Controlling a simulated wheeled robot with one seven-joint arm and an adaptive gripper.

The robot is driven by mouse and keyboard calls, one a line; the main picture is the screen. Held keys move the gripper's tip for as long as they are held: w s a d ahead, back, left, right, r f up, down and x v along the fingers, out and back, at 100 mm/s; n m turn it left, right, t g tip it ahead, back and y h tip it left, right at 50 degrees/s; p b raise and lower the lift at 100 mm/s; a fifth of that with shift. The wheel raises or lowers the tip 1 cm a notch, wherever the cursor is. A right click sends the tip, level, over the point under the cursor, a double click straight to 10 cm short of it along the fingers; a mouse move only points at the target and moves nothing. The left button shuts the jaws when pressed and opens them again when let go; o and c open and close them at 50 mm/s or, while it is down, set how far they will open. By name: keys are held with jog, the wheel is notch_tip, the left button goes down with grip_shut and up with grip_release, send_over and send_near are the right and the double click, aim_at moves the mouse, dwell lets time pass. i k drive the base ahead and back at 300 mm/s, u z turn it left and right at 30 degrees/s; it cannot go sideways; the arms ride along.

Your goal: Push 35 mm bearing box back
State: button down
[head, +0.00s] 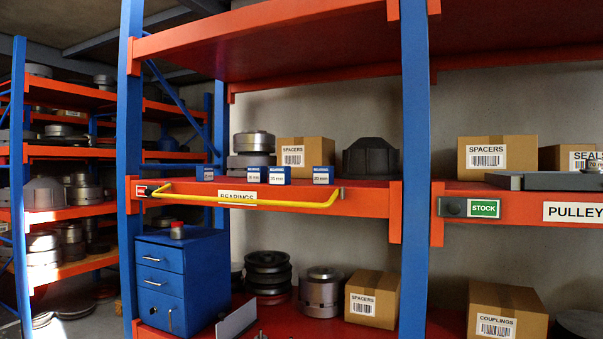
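Several small blue bearing boxes stand in a row near the front of the middle orange shelf (375,202), above the BEARINGS label. There is a leftmost box (208,172), two close together in the middle, a left one (254,174) and a right one (279,176), and a right box (323,175) apart from them. Their white labels end in "mm", but the numbers are too small to read surely, so I cannot tell which is the 35 mm box. My gripper is not in view.
A yellow bar (240,204) runs along the shelf's front edge below the boxes. Behind them are a SPACERS carton (306,152), metal parts (253,142) and a dark housing (370,157). Blue uprights (415,170) flank the bay. A blue drawer cabinet (180,275) stands below.

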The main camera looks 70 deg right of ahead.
aim_at(278, 175)
jog(key=k, duration=0.4)
jog(key=z, duration=1.6)
jog(key=i, duration=0.15)
jog(key=z, duration=0.2)
